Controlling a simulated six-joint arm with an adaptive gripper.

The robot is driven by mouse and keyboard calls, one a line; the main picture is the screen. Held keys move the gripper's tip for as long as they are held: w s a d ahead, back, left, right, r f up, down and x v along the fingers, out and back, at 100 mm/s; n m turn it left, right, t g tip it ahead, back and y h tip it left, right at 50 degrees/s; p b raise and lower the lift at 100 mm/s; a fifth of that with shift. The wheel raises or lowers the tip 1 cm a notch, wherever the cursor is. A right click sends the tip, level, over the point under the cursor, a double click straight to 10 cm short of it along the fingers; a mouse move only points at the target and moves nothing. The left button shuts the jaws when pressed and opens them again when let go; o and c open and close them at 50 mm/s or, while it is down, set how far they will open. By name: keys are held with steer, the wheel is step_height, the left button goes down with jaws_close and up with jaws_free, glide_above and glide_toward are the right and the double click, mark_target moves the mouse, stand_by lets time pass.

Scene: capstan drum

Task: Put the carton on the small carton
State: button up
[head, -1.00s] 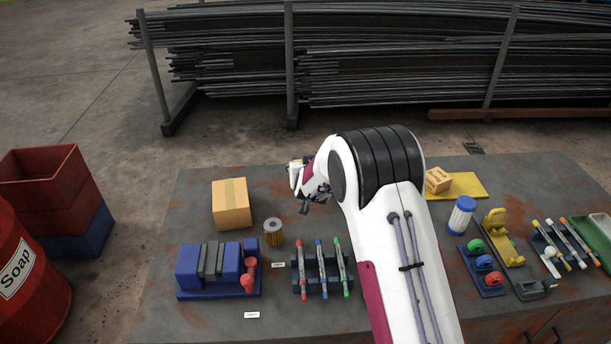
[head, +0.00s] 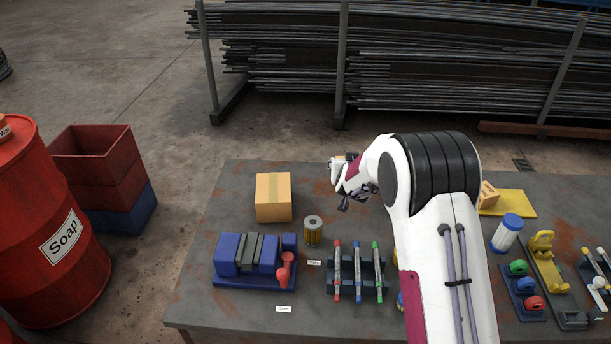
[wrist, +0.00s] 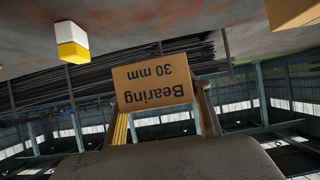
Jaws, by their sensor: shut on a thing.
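My gripper (wrist: 164,115) is shut on a carton (wrist: 154,84) printed "Bearing 30 mm", which reads upside down in the wrist view. The fingers hold it from both sides. A small carton (head: 488,195) with dark marks sits on the yellow plate (head: 517,203) at the right, beside my arm.
A larger taped cardboard box (head: 273,197) stands at the table's back left.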

steer(key=s+a+r+n+y, duration=0.2)
steer(key=a+r, duration=0.2)
steer(key=a, duration=0.7)
steer(key=s+a+r+n+y, duration=0.2)
steer(key=a+r, duration=0.2)
steer(key=a, duration=0.6)
steer(key=shift+a+r+g, duration=0.3)
steer(key=shift+a, duration=0.05)
steer(key=shift+f, duration=0.15)
steer(key=shift+f, duration=0.1)
glide_above(271, 181)
steer(key=shift+f, duration=3.05)
steer(key=shift+f, duration=1.85)
steer(key=shift+f, duration=0.15)
